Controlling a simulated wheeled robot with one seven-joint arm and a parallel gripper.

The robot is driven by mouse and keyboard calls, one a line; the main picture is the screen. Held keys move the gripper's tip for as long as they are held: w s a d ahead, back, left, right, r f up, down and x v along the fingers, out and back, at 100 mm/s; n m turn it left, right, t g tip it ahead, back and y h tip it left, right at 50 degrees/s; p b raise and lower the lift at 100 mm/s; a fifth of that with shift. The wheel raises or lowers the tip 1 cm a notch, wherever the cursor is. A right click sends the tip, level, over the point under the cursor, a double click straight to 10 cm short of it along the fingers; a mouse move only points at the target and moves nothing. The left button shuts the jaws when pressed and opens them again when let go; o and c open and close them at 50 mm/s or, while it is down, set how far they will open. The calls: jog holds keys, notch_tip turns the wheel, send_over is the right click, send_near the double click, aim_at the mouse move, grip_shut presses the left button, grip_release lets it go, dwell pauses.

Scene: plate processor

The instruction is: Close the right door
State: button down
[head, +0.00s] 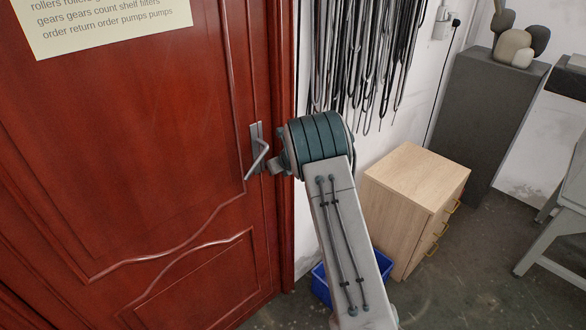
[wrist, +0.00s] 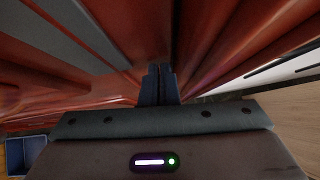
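The red panelled door (head: 150,150) fills the left of the head view, with a note on its upper part. Its metal lever handle (head: 258,158) sits near its right edge, beside the red door frame (head: 285,200). The door stands at or close to the frame; I cannot tell whether it is fully shut. My gripper is just right of the handle, mostly hidden behind my wrist in the head view. In the wrist view my gripper's two fingers (wrist: 159,72) are together, pointing at red wood, with nothing visible between them. I cannot tell whether they touch it.
Right of the frame, dark cables (head: 365,55) hang on a white wall. A blue bin (head: 321,285) stands on the floor behind my arm, beside a wooden drawer cabinet (head: 410,195). A tall grey cabinet (head: 490,105) stands farther back. Some floor is clear at the lower right.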

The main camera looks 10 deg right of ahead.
jog(key=s+d+r+m+t+h+b, duration=0.1)
jog(key=s+d+r+m+t+h, duration=0.1)
jog(key=s+d+r+m, duration=0.45)
jog(key=s+d+r+m+t+h+b, duration=0.15)
jog(key=s+d+r+m, duration=0.25)
jog(key=s+r+m, duration=0.5)
jog(key=s+d+r+m+g+h, duration=0.2)
jog(key=s+r+m+h, duration=0.25)
jog(key=s+m, duration=0.4)
jog(key=s+a+f+m+g+y, duration=0.1)
jog(key=s+a+m+g, duration=0.1)
jog(key=s+m, duration=0.3)
jog(key=s+a+f+m+g+y, duration=0.1)
jog(key=s+m, duration=0.5)
jog(key=s, duration=0.6)
jog(key=s+a+f+m+g+y, duration=0.2)
jog(key=s+a+m, duration=0.3)
jog(key=s, duration=0.3)
jog(key=shift+s+f+m+g, duration=0.25)
jog(key=shift+f+m+g, duration=0.35)
jog(key=shift+f+g, duration=0.15)
jog(key=shift+a, duration=0.1)
